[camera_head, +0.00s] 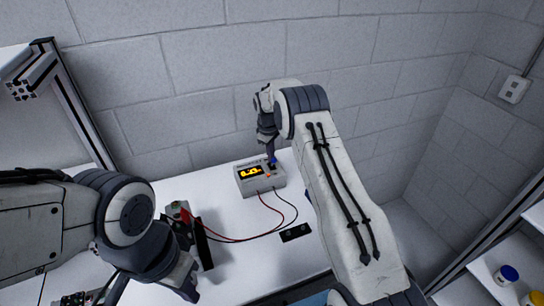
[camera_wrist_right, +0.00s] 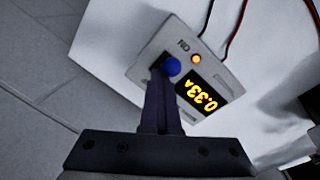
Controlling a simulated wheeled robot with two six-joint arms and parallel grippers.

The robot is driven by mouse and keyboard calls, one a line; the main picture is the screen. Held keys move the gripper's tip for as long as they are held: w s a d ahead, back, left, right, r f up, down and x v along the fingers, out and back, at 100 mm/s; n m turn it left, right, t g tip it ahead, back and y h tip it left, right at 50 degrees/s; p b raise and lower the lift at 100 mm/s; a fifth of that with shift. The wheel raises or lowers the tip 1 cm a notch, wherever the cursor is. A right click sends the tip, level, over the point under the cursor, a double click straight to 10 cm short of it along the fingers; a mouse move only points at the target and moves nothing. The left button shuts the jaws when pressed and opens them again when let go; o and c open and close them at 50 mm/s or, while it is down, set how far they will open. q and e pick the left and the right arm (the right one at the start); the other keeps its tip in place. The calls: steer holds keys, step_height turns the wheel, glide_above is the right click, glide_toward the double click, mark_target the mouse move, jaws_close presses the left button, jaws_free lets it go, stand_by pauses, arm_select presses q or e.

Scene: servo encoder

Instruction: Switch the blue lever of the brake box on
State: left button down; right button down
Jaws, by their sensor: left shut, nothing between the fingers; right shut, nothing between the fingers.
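The brake box (camera_head: 249,187) is a light grey box on the white table, with a lit yellow display. In the right wrist view the box (camera_wrist_right: 147,62) shows a display (camera_wrist_right: 201,92) that appears to read 0.33A, and a lit orange lamp (camera_wrist_right: 196,59). The blue lever (camera_wrist_right: 172,66) has a round knob. My right gripper (camera_wrist_right: 160,75) is shut, its fingertips right at the knob; whether they touch cannot be told. In the head view it (camera_head: 271,157) points down at the box's back right. My left gripper (camera_head: 190,288) is shut and empty, low at the front left.
Red and black wires run from the box to a device with red and black parts (camera_head: 180,212) at its left. A small black piece (camera_head: 295,232) lies on the table. A block wall stands behind. A shelf with a blue-lidded jar (camera_head: 507,274) is at the right.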

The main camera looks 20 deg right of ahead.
steer(key=c, duration=1.6)
jaws_free()
steer(key=shift+s+d+f, duration=0.25)
steer(key=shift+s+f, duration=0.15)
steer(key=shift+s, duration=0.05)
steer(key=c, duration=0.7)
jaws_free()
steer(key=shift+d, duration=0.1)
steer(key=shift+a, duration=0.2)
steer(key=shift+w+r, duration=0.25)
steer(key=shift+w, duration=0.15)
steer(key=shift+s+r+p, duration=0.2)
steer(key=shift+r+p, duration=0.2)
steer(key=shift+r, duration=0.3)
steer(key=shift+s+r+p, duration=0.2)
steer(key=shift+r+p, duration=0.15)
steer(key=shift+r, duration=0.4)
steer(key=shift+s+r+p, duration=0.2)
steer(key=shift+r+p, duration=0.2)
steer(key=shift+r, duration=0.3)
steer(key=s+r+p, duration=0.3)
steer(key=r, duration=0.4)
steer(key=shift+s+a+p, duration=0.15)
steer(key=shift+a+p, duration=0.2)
steer(key=shift+p, duration=0.05)
steer(key=shift+r, duration=0.1)
